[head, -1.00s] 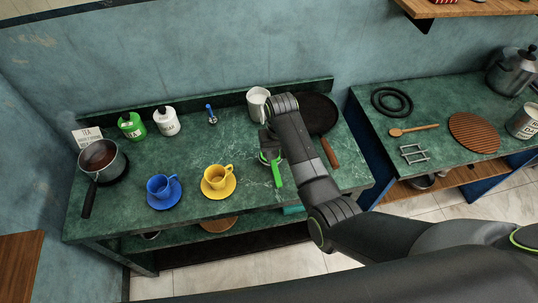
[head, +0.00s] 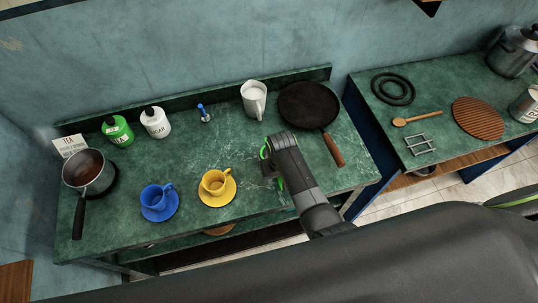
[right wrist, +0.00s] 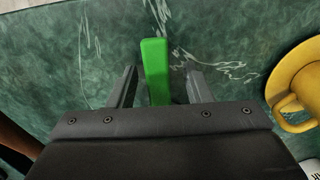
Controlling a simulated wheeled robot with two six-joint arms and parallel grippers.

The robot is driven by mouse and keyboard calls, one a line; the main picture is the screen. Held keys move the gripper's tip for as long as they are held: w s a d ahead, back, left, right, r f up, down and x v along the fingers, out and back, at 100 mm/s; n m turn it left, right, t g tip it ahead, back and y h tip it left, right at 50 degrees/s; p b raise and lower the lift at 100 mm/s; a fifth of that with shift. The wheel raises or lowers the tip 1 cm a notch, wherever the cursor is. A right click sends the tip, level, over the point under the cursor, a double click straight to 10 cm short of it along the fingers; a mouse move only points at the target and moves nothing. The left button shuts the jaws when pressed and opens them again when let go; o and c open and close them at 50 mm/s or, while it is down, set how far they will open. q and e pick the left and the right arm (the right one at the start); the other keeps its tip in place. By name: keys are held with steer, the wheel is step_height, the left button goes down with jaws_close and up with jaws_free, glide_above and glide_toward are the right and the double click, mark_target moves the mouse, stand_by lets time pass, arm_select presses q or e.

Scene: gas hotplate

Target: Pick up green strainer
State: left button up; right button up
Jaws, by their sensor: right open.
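The green strainer (head: 281,184) lies on the green marble counter, mostly hidden under my right gripper in the head view. In the right wrist view its green handle (right wrist: 155,70) stands out between the two fingers. My right gripper (head: 270,172) is open, with one finger on each side of the handle and a gap on both sides. The strainer's bowl is hidden by the gripper body. My left gripper is not in view.
A yellow cup (head: 215,181) on its saucer is just left of the gripper. A blue cup (head: 157,197) stands farther left. A white pitcher (head: 254,100) and a black pan (head: 308,104) with a wooden handle are behind. The counter's front edge is close.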

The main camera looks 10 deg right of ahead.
steer(key=shift+s+d+r, duration=0.1)
steer(key=shift+s, duration=0.05)
steer(key=shift+s+r, duration=0.1)
steer(key=shift+s, duration=0.1)
steer(key=shift+c, duration=0.7)
steer(key=c, duration=0.5)
steer(key=shift+c, duration=1.1)
jaws_close()
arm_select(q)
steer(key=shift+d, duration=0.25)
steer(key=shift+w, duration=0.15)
